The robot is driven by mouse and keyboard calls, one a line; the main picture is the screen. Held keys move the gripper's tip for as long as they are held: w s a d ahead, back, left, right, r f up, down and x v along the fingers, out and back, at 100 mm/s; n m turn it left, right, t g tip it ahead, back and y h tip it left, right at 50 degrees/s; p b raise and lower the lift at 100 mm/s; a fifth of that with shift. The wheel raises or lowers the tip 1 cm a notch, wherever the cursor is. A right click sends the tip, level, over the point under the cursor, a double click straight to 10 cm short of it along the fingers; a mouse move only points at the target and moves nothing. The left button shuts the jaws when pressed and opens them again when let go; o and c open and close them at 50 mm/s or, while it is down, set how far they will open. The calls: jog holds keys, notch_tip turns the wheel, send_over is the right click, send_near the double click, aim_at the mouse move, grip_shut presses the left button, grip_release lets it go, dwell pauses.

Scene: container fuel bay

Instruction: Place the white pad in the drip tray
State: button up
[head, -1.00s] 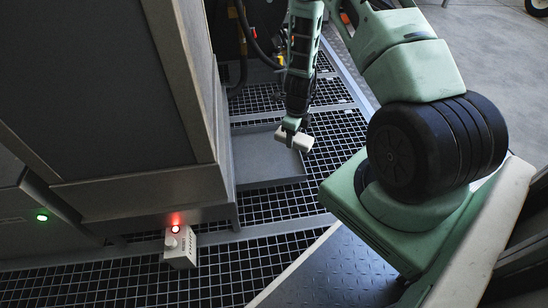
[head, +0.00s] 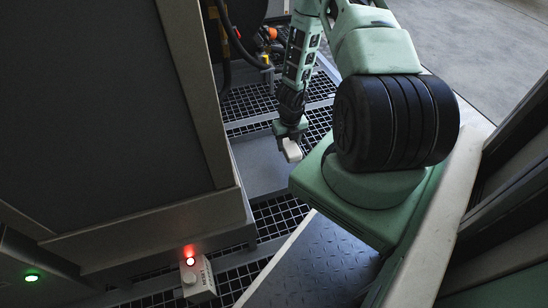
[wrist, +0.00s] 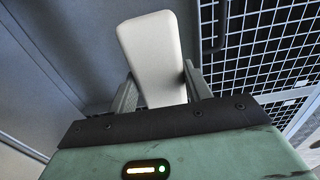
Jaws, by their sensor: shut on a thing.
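The white pad (head: 291,150) is held at the end of my arm in the head view. In the wrist view the pad (wrist: 152,55) stands out between the two fingers of my gripper (wrist: 160,88), which is shut on it. The grey drip tray (head: 258,167) lies on the grating, left of and below the gripper in the head view. In the wrist view, its grey surface (wrist: 85,45) fills the area behind and left of the pad. The pad appears above the tray's right side; the gap between them cannot be judged.
A large dark cabinet (head: 110,110) overhangs the tray's left side. A small white box with a red light (head: 197,278) stands at its lower corner. Open grating (head: 280,215) surrounds the tray. Hoses and orange fittings (head: 265,40) are at the back.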

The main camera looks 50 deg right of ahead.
aim_at(287, 165)
notch_tip(287, 165, down, 9)
jog(key=b, duration=0.5)
jog(key=shift+f, duration=0.15)
jog(key=shift+f, duration=0.15)
jog(key=o, duration=0.9)
jog(key=shift+o, duration=0.2)
notch_tip(287, 165, up, 12)
jog(key=p, duration=0.6)
jog(key=shift+r, duration=0.2)
jog(key=shift+s, duration=0.15)
